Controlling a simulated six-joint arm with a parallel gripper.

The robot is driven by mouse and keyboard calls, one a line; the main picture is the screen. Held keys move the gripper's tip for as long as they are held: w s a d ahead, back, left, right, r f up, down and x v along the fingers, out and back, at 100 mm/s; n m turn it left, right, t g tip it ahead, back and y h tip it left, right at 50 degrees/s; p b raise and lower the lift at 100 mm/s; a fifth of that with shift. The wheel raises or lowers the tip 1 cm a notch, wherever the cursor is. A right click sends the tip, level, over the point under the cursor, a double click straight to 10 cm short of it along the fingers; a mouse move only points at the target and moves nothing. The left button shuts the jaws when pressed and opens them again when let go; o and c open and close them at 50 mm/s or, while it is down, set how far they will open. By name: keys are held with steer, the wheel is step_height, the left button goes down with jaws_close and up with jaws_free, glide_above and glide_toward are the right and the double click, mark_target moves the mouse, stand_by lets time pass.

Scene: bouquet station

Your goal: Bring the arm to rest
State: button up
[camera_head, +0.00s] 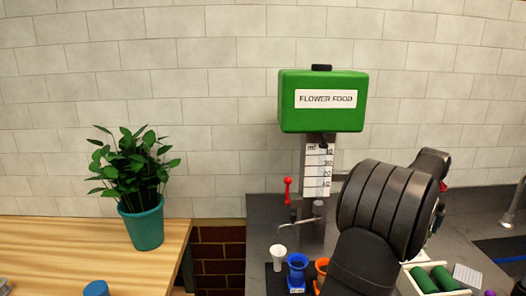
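My dark arm rises from the bottom edge at the right of centre in the head camera view. Its large ribbed joint fills the space in front of the counter, and a further link shows behind it at the upper right. My gripper is not visible; I cannot tell whether it is open or shut, or whether it holds anything.
A green flower food dispenser (322,92) with a red lever (287,190) stands on the grey counter (262,215). White (278,255), blue (297,270) and orange (321,268) vessels stand below. A tray with green rolls (435,278) is right. A potted plant (144,225) stands left.

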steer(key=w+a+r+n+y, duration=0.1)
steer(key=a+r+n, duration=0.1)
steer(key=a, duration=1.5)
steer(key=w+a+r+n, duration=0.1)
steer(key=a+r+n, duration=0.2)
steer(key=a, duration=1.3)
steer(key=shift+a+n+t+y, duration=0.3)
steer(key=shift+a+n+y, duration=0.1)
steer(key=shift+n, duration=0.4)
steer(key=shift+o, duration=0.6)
